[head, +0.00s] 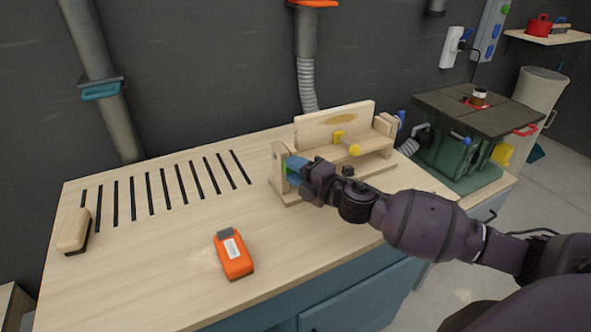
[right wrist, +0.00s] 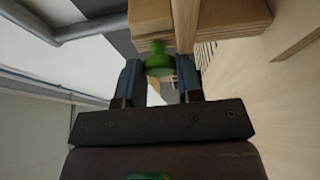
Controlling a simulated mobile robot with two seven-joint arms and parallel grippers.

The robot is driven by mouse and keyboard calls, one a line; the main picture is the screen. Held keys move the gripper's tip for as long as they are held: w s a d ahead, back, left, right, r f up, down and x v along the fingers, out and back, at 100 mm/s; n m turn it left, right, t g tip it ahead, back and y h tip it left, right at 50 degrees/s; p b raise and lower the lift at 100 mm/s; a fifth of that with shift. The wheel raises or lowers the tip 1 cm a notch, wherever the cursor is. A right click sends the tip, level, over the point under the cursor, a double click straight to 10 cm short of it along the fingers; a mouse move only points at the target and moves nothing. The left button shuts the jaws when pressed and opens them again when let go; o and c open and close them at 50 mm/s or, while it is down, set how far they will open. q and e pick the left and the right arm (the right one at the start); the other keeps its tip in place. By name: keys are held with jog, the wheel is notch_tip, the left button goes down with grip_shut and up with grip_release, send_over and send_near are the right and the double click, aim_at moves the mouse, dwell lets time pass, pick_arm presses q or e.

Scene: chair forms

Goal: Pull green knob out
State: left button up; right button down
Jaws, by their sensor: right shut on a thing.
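The green knob (right wrist: 158,62) sits at the end of a wooden rod at the left of the wooden fixture (head: 330,119) on the workbench. In the head view only a sliver of the green knob (head: 286,166) shows beside my blue fingertips. My right gripper (head: 294,169) reaches in from the right, low against the fixture's left block. In the right wrist view my right gripper (right wrist: 159,80) has a finger on each side of the knob and is shut on it. A yellow knob (head: 354,150) sticks out of the fixture's middle. My left gripper is not in view.
An orange box-like tool (head: 233,256) and a wooden brush-like block (head: 74,230) lie on the workbench (head: 150,270). Dark slots run across its back left. A green table machine (head: 460,130) stands to the right.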

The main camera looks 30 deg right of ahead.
jog(key=shift+s+a+p, duration=0.1)
jog(key=shift+s+p, duration=0.45)
jog(key=shift+s, duration=0.65)
jog(key=shift+f, duration=0.1)
jog(key=c, duration=1)
grip_release()
jog(key=shift+o, duration=1.1)
jog(key=shift+s, duration=0.15)
jog(key=shift+s+d, duration=0.2)
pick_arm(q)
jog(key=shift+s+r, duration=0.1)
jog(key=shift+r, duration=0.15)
pick_arm(e)
send_near(288, 170)
jog(key=shift+v, duration=2.35)
